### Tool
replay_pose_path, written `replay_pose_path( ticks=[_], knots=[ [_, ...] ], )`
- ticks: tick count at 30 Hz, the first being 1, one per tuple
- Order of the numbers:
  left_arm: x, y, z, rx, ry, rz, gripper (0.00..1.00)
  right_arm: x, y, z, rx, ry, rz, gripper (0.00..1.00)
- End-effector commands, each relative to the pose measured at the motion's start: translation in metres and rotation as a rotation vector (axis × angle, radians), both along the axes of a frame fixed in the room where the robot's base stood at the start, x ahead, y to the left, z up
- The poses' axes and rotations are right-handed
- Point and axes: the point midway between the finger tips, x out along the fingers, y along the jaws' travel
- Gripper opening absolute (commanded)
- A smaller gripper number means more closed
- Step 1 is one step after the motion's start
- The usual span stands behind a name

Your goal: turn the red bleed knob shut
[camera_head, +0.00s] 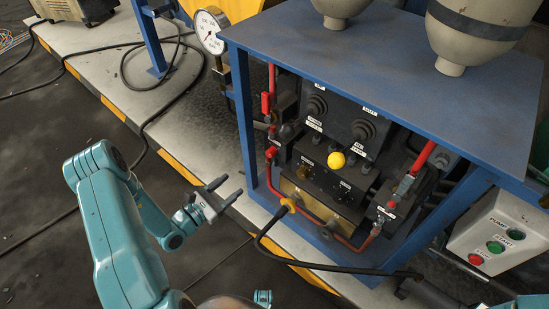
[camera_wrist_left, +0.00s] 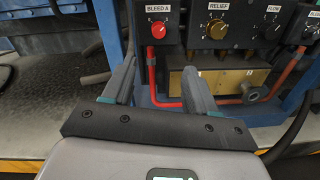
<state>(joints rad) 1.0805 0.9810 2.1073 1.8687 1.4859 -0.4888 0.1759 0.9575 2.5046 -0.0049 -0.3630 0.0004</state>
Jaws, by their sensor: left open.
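The red bleed knob (camera_wrist_left: 158,30) sits on a black plate under a "BLEED A" label in the left wrist view. Its pointer mark is too small to read. I cannot pick this knob out for certain in the head view. My left gripper (camera_head: 231,190) is open and empty, in front of the blue-framed cabinet (camera_head: 244,130) and apart from it. In the left wrist view its two fingers (camera_wrist_left: 160,68) point toward the panel, below the red knob.
A brass relief knob (camera_wrist_left: 217,29) is right of the red knob, above a brass block (camera_wrist_left: 225,78). Red pipe (camera_wrist_left: 150,80) runs down and along the panel. A black hose (camera_head: 330,268) crosses the cabinet's front. A pressure gauge (camera_head: 209,30) stands at left.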

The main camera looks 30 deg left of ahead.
Motion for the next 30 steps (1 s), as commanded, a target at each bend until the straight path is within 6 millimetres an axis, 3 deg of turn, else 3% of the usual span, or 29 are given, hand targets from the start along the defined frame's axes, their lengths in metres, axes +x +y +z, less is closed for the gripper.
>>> replay_pose_path(
  ticks=[5,21,30],
  knots=[
    [0.016,0.0,0.0,0.003,-0.004,0.008,0.57,0.0,0.0,-0.003,0.0,0.0,0.0,0.43],
    [0.134,-0.024,-0.001,0.0,-0.004,0.007,0.57,0.0,0.0,-0.02,0.0,0.0,0.0,0.43],
    [0.158,-0.028,0.0,0.0,-0.002,0.008,0.57,0.0,0.0,-0.023,0.0,0.0,0.0,0.43]
  ],
)
